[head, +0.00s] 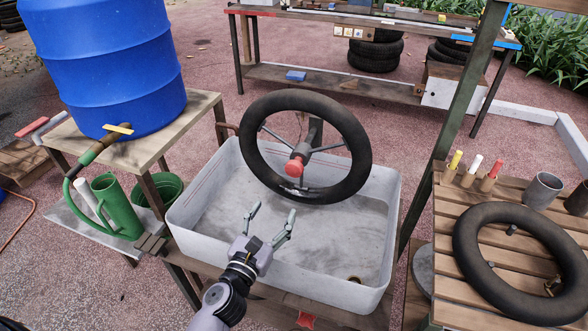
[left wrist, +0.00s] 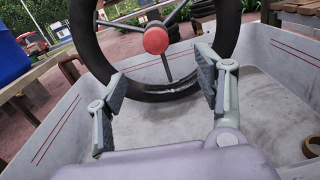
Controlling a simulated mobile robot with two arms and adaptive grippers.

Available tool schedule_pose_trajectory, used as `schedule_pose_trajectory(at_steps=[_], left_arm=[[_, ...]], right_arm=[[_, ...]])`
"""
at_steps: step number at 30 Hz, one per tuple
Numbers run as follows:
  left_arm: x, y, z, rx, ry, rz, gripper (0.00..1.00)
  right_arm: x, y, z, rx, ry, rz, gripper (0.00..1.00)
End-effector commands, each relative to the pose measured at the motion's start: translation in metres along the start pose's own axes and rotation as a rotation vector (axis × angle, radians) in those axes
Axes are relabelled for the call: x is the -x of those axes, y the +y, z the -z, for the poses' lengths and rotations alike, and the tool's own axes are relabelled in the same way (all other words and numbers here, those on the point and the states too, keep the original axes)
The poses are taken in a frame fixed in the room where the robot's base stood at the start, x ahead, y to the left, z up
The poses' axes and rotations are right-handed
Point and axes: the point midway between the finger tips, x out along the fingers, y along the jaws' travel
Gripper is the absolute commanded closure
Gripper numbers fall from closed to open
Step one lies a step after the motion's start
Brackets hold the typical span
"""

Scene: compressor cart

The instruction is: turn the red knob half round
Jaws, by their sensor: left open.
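The red knob (head: 294,167) is round and sits at the centre of a spoked holder inside an upright black tyre (head: 252,150), which stands at the back of a white tub (head: 388,240). My left gripper (head: 271,214) is open and empty over the tub, below and in front of the knob, apart from it. In the left wrist view the knob (left wrist: 156,40) shows above and between the two spread fingers (left wrist: 168,80), farther off. The tyre ring (left wrist: 88,40) stands behind the fingers. My right gripper is not in view.
A wooden table with a blue barrel (head: 115,60) stands at the left, with a green jug (head: 115,205) below. A slatted table (head: 450,205) at the right holds another tyre (head: 475,275) and a grey cup (head: 541,190). The tub walls surround my gripper.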

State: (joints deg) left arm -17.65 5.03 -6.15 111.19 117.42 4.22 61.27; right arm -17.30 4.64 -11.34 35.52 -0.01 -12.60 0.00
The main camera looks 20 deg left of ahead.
Motion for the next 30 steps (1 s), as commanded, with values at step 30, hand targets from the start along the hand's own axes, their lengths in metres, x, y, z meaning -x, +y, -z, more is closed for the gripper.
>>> schedule_pose_trajectory(at_steps=[30], left_arm=[[-0.166, 0.011, 0.012, 0.072, 0.023, -0.030, 0.37]], right_arm=[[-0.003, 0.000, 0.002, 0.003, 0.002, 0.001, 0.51]])
